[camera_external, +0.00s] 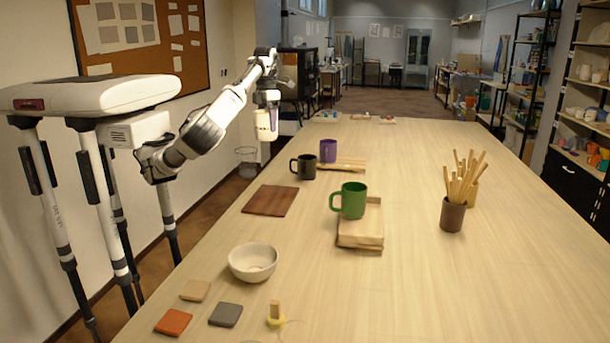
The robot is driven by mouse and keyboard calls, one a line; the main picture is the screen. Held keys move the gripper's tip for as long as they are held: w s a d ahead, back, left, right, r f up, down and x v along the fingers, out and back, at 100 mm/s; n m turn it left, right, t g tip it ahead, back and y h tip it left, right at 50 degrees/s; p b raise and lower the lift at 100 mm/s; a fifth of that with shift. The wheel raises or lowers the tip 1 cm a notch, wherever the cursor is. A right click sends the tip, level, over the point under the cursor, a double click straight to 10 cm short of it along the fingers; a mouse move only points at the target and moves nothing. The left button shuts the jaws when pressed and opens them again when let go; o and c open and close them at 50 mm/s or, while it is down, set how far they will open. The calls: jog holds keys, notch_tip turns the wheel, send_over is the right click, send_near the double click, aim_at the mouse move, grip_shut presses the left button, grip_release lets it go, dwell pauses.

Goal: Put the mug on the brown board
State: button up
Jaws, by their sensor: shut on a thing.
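My gripper (267,112) is at the far left edge of the table, pointing down. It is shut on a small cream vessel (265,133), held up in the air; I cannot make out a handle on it. The brown board (270,201) lies flat and bare on the table, nearer the camera than my gripper. A black mug (304,167) stands upright just behind the board. A purple mug (328,151) stands farther back, by a light wooden board (352,164). A green mug (349,200) is upright on a pale wooden block or tray (361,235) to the right of the brown board.
A cream bowl (253,262) sits in front of the brown board. Several flat tiles (226,314) and a small yellow tool (275,317) lie at the near end. A brown cup of wooden sticks (452,215) stands at the right.

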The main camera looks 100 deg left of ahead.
jog(key=shift+s+d+f+n, duration=0.15)
jog(key=shift+s+f+n, duration=0.15)
jog(key=shift+s, duration=0.05)
notch_tip(320, 180, down, 20)
jog(key=shift+r+b, duration=0.2)
jog(key=shift+b, duration=0.25)
jog(key=shift+f, duration=0.2)
jog(key=o, duration=1.2)
jog(key=shift+c, duration=0.2)
jog(key=shift+r, duration=0.15)
notch_tip(320, 180, up, 12)
jog(key=shift+b, duration=0.3)
jog(key=shift+r, duration=0.1)
